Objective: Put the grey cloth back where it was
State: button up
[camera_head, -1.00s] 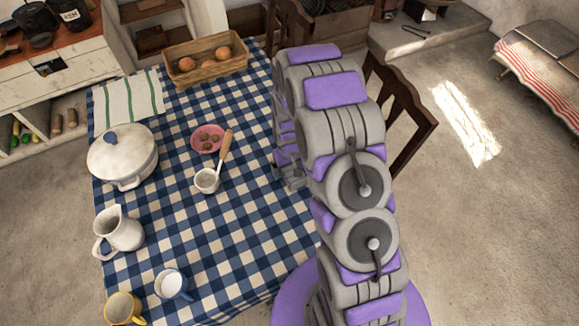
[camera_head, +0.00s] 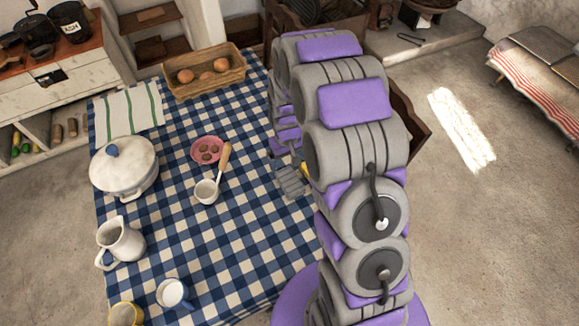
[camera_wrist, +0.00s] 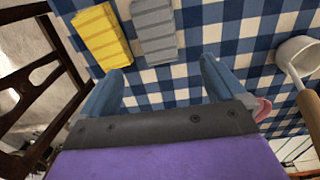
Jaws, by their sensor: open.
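The grey cloth (camera_wrist: 154,28) lies folded and ridged on the checked tablecloth in the wrist view. It also shows just left of my arm in the head view (camera_head: 291,182). A yellow cloth (camera_wrist: 101,37) lies close beside it on the left; only a sliver (camera_head: 305,171) shows in the head view. My gripper (camera_wrist: 160,78) is open, with nothing between its two fingers. The grey cloth is ahead of the fingertips, roughly in line with the gap and a little left. In the head view my arm hides most of the gripper.
A white ladle (camera_head: 207,190) with a wooden handle and a pink dish (camera_head: 208,151) stand left of the cloths. A tureen (camera_head: 124,168), jug (camera_head: 121,241), mug (camera_head: 172,292) and striped towel (camera_head: 128,110) line the table's left. A wooden chair (camera_wrist: 38,90) stands at the table's edge.

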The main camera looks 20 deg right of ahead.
jog(key=s+r+m, duration=0.1)
jog(key=s+r, duration=1.2)
jog(key=r, duration=0.3)
jog(key=s+r+g, duration=0.1)
jog(key=s+r, duration=0.3)
jog(key=s, duration=0.6)
jog(key=s+r+m, duration=0.1)
jog(key=s+r, duration=0.2)
jog(key=s, duration=0.7)
jog(key=shift+r+g, duration=0.4)
